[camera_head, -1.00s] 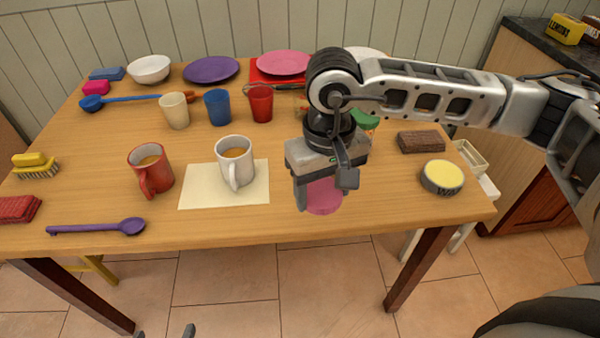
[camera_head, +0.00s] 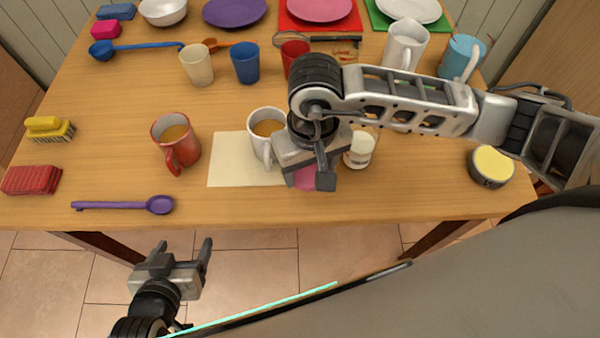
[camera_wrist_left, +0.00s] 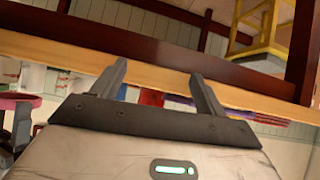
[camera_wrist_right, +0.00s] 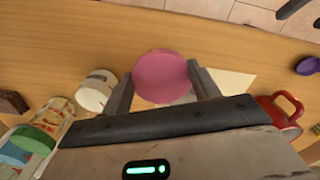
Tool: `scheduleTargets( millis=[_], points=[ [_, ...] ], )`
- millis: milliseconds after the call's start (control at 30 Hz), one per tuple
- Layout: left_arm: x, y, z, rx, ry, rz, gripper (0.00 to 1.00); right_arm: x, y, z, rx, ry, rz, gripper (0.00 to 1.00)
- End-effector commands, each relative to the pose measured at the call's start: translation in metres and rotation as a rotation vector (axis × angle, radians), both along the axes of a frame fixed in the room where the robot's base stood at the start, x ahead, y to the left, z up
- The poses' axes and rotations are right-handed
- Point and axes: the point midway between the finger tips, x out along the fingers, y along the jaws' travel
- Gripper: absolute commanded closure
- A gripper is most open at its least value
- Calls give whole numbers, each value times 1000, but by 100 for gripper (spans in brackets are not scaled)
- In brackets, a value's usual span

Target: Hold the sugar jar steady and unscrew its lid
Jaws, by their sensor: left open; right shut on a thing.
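A round pink lid-like disc (camera_wrist_right: 162,76) sits between the fingers of my right gripper (camera_wrist_right: 160,85), which is shut on it. The disc (camera_head: 308,178) also shows under that gripper near the table's front edge in the head view. I cannot tell whether anything is beneath it. A white jar (camera_head: 360,150) stands just right of the right gripper; it shows in the right wrist view (camera_wrist_right: 96,90), with a pale top. I cannot tell whether that top is open. My left gripper (camera_head: 184,248) is open and empty, in front of the table and away from both.
A white mug (camera_head: 266,128) on a cream mat (camera_head: 232,165) stands just left of my right gripper. A red mug (camera_head: 175,140), a purple spoon (camera_head: 125,205) and a yellow-topped tin (camera_head: 491,165) are nearby. The table's front edge (camera_head: 230,222) lies between my left gripper and the tabletop.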

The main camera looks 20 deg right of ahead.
Motion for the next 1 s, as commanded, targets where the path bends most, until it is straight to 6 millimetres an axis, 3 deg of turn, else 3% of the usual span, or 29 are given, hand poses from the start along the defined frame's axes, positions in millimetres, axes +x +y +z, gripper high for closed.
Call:
scheduleTargets(
  millis=[33,367,600,967,1000],
  points=[
    [1,-1,-7,-3,-2,-2,27,7,2,-14,1,-1,-3,67],
    [2,-5,-6,-23,-19,-6,27,26,7,-35,1,-1,-1,67],
    [2,-7,-11,-48,-26,-2,27,29,8,-67,2,1,-2,67],
    [3,-7,-12,-52,-29,-1,27,30,8,-71,0,-2,0,67],
    [3,-8,-12,-55,-30,0,27,30,8,-71,0,-3,0,37]
  ],
)
